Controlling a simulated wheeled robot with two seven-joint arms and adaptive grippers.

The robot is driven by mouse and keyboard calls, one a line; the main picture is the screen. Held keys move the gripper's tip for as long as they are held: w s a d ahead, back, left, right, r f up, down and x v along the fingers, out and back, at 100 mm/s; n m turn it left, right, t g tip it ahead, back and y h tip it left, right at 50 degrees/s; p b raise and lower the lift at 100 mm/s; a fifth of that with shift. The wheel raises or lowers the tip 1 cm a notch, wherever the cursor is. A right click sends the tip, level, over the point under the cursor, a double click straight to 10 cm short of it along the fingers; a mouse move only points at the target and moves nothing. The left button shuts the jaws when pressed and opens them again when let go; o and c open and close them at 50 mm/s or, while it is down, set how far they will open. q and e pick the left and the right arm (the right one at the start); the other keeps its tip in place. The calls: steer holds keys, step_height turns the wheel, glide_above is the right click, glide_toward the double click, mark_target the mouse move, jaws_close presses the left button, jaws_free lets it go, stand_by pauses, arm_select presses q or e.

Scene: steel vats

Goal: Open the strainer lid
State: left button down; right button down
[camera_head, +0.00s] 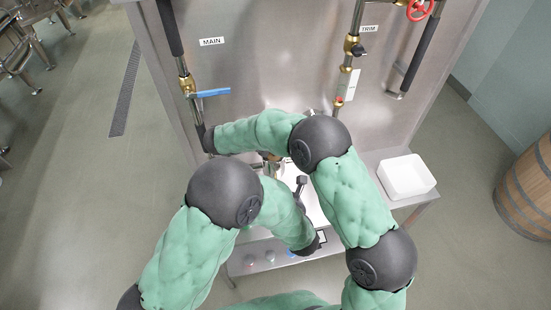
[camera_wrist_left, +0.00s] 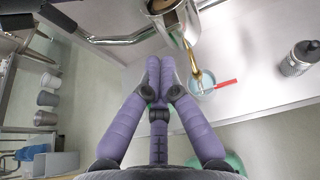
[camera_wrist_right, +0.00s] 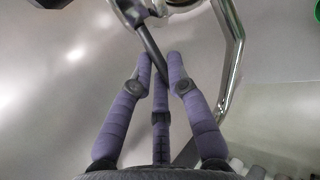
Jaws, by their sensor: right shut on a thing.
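A steel cylinder (camera_wrist_left: 175,20), which may be the strainer body, stands at the top of the left wrist view, with a brass spout (camera_wrist_left: 192,52) beside it. I cannot make out the lid clearly. My right arm reaches across to the left in the head view, its hand by the pipe under the MAIN valve. My right gripper (camera_wrist_right: 160,62) is shut on a dark rod (camera_wrist_right: 150,48), which runs up to a dark round fitting (camera_wrist_right: 130,12). My left gripper (camera_wrist_left: 160,65) is shut and empty, below the cylinder. Both sets of fingertips are hidden in the head view.
A blue-handled valve (camera_head: 212,93) is on the MAIN pipe at left. A curved steel pipe (camera_wrist_right: 237,50) passes right of my right gripper. A small bowl (camera_wrist_left: 203,86) and a bottle (camera_wrist_left: 298,62) stand on the bench. A white tub (camera_head: 405,178) stands at right.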

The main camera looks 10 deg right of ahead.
arm_select(q)
steer(key=x, duration=0.6)
steer(key=d+x, duration=0.1)
steer(key=x, duration=0.2)
steer(key=shift+w+r, duration=0.3)
steer(key=shift+r, duration=0.05)
steer(key=shift+w+r, duration=0.75)
steer(key=shift+w, duration=0.1)
steer(key=shift+w+r, duration=0.55)
steer(key=shift+r, duration=0.25)
